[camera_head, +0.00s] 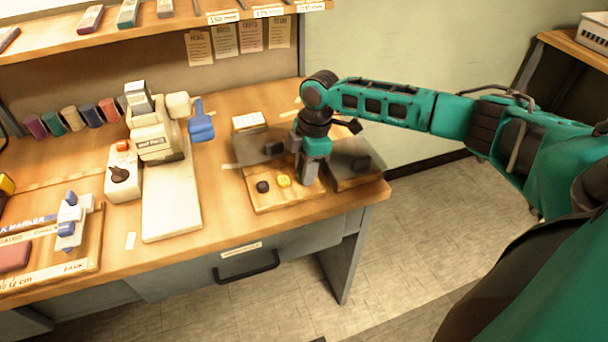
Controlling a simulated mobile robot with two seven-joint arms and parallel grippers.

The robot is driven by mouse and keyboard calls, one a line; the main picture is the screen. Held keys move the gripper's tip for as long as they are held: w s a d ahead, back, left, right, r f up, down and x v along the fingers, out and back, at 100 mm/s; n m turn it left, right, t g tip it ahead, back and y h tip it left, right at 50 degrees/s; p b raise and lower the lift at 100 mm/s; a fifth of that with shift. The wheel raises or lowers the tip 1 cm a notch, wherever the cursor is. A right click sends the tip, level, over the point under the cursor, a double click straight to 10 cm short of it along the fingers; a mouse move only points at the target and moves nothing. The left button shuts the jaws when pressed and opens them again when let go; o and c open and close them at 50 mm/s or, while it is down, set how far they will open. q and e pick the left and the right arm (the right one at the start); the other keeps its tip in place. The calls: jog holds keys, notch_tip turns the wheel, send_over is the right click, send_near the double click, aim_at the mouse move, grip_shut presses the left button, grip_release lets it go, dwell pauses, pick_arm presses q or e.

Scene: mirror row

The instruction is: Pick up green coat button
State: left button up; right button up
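My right gripper (309,178) points down over the right side of a small wooden tray (275,204) on the workbench. Its fingertips are low, at or near the tray surface, and I cannot tell whether they are open or shut. A black button (263,186) and a yellow button (284,180) lie in the tray to the left of the fingers. No green coat button can be made out; the gripper covers that part of the tray. My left gripper is not in view.
Dark grey blocks (274,148) stand behind and right of the tray. A ruler board (68,262) lies at far left. Thread spools (73,118) line the back. The bench's front edge is close to the tray.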

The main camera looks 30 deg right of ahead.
grip_shut()
pick_arm(q)
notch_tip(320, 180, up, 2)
jog(key=shift+p, duration=0.95)
pick_arm(e)
notch_tip(320, 180, up, 20)
